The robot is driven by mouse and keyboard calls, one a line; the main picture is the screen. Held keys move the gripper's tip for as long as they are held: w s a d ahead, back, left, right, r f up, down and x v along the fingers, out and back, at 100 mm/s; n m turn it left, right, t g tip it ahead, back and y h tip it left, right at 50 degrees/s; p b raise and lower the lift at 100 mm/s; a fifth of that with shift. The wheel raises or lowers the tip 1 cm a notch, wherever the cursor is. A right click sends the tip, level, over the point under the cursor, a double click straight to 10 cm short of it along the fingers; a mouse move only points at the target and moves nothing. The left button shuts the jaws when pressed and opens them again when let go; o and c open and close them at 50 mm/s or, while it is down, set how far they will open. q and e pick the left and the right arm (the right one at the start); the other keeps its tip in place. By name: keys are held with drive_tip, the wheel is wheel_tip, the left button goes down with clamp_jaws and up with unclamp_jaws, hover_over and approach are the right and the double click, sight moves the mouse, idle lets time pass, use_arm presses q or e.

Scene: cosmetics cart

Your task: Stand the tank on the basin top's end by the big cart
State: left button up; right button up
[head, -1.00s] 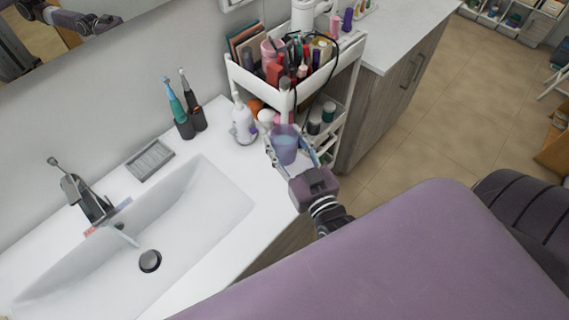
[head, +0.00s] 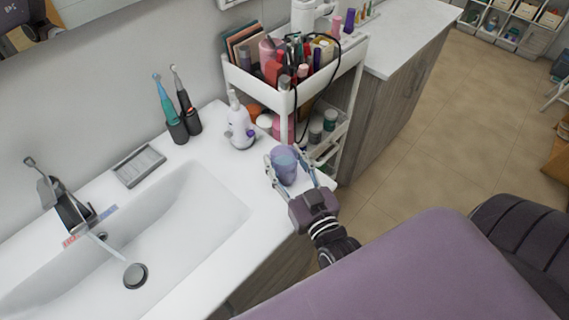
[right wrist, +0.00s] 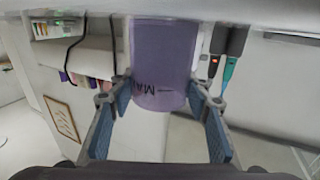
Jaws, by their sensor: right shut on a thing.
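The tank (head: 285,168) is a translucent purple cup. My right gripper (head: 289,172) is shut on it, one finger on each side, over the right end of the white basin top (head: 225,270). In the right wrist view, which is upside down, the tank (right wrist: 162,62) shows a MAX mark near its rim. It looks upright, with its base at or very close to the white top; I cannot tell whether it touches. The big cart (head: 345,75) stands just behind that end. My left gripper is not in view.
A white dispenser (head: 239,125) stands on the basin top, left of the tank. Two electric toothbrushes (head: 178,115) and a grey soap dish (head: 139,165) are further left, behind the sink (head: 170,225). The faucet (head: 68,205) is at far left.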

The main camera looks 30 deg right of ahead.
drive_tip(key=o, duration=1.2)
drive_tip(key=shift+c, duration=0.2)
drive_tip(key=shift+s+r, duration=0.1)
drive_tip(key=shift+s, duration=0.3)
drive_tip(key=s, duration=0.3)
drive_tip(key=s+b, duration=0.1)
drive_tip(key=s, duration=0.2)
drive_tip(key=s+b, duration=0.1)
drive_tip(key=s, duration=0.2)
drive_tip(key=shift+s+a, duration=0.35)
drive_tip(key=shift+s, duration=0.8)
